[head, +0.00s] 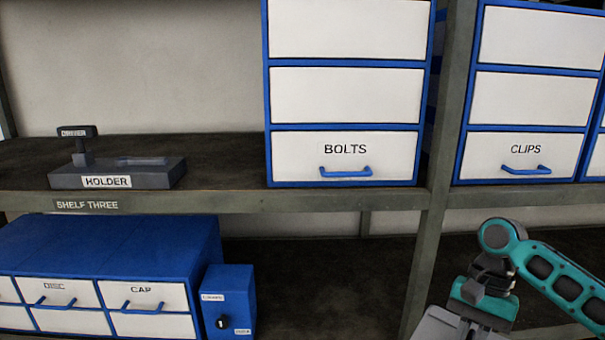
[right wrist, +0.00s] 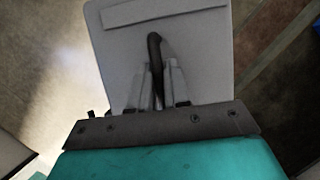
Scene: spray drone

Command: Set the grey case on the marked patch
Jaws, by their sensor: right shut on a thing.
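The grey case (right wrist: 200,50) fills the upper middle of the right wrist view, a flat pale-grey face with a raised strip along its far edge. My right gripper (right wrist: 158,85) is shut on the case's dark curved handle (right wrist: 155,50). In the head view, part of the grey case (head: 440,325) shows at the bottom edge, below my right wrist, and the rest is cut off. The fingers are hidden there. I cannot tell from these frames what lies beneath the case. My left gripper is not in view. I see no marked patch.
A shelf (head: 225,165) carries a dark holder (head: 120,175) and the BOLTS (head: 345,110) and CLIPS (head: 525,110) drawer units. Below are a blue drawer cabinet (head: 110,245) and a small blue box (head: 230,285). A post (head: 435,240) stands close left of my right arm.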

